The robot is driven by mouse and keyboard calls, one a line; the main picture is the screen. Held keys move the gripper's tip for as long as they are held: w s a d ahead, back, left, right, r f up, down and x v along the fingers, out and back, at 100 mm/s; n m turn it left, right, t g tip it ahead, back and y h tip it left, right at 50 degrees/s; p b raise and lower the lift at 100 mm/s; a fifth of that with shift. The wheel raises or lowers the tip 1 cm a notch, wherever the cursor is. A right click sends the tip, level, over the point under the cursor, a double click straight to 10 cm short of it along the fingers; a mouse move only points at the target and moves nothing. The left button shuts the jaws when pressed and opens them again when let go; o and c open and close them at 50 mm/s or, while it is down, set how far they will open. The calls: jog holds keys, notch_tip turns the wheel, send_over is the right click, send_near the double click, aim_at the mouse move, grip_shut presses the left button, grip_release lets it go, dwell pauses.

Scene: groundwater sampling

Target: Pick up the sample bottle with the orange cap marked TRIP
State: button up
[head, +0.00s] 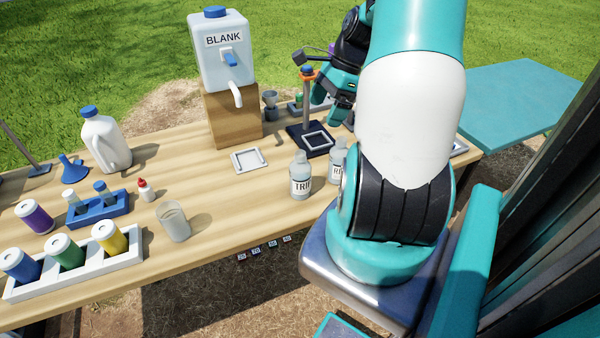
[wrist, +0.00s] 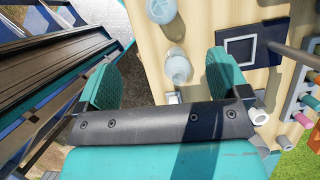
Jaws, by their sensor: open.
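The bottle marked TRIP (head: 300,182) stands upright on the wooden table in the head view. Its top looks pale grey; I see no orange cap on it. A second similar bottle (head: 337,163), with a partly hidden label, stands just right of it, partly behind my arm. In the wrist view two pale bottles show from above, the upper one (wrist: 160,9) probably TRIP and the other (wrist: 178,68) nearer my fingers. My gripper (wrist: 162,82) is open and empty, with its fingers apart. In the head view my gripper (head: 345,98) is beyond the bottles, partly hidden by my arm.
A dark stand (head: 310,142) with an orange and blue top is behind the bottles. A white square frame (head: 250,160) lies to their left. A BLANK container (head: 222,55) sits on a wooden block. A clear beaker (head: 174,222) and racks stand further left. Table around TRIP's left is clear.

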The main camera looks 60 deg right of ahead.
aim_at(301, 157)
jog(key=x, duration=1.1)
jog(key=shift+f, duration=0.4)
jog(key=x, duration=0.4)
jog(key=shift+w+a+p, duration=0.1)
jog(key=shift+a+p, duration=0.15)
jog(key=shift+p, duration=0.1)
jog(key=shift+w+a+f, duration=0.15)
jog(key=shift+f, duration=0.45)
jog(key=c, duration=1.3)
jog(key=shift+c, duration=0.2)
